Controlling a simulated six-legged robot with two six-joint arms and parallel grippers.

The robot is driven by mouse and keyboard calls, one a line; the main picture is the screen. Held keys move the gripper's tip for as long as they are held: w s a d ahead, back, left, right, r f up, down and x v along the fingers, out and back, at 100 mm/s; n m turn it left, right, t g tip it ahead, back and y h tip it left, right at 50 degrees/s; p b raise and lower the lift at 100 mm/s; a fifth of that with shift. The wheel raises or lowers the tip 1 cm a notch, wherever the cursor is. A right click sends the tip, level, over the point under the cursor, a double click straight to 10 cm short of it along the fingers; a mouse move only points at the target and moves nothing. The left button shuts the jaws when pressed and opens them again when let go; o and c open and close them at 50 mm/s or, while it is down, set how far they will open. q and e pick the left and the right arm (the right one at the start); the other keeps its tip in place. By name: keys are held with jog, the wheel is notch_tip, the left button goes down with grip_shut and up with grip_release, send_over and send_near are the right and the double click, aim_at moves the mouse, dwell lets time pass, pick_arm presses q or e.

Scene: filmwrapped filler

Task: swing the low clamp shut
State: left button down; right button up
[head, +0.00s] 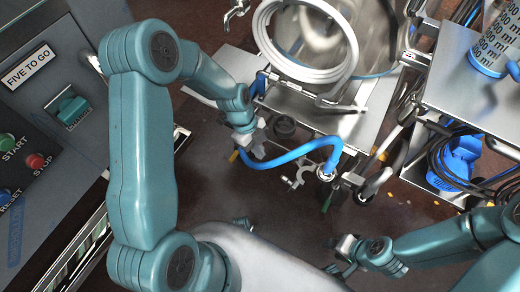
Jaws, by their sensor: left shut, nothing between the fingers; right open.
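A small silver fitting (293,182), which looks like the low clamp, sits below the front edge of the steel machine. It is too small to tell whether it is open or shut. A blue hose (300,152) arches above it, its right end at a metal fitting (327,173). My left gripper (252,150) is shut and empty beside the hose's left end, left of and above the silver fitting. I cannot tell whether it touches the hose. My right gripper (340,256) is open and empty, low in the view, below and right of the fitting.
A grey control panel (45,110) with start and stop buttons stands at the left. A coiled white hose (338,70) lies on the steel machine (290,105). A steel cart (455,85) with dark cables and a blue bin (447,172) is at the right.

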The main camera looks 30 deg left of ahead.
pick_arm(q)
jog(key=s+d+f+b, duration=0.1)
jog(key=d+f, duration=0.4)
jog(key=d, duration=0.1)
jog(key=shift+d+f, duration=0.2)
jog(key=shift+f, duration=0.05)
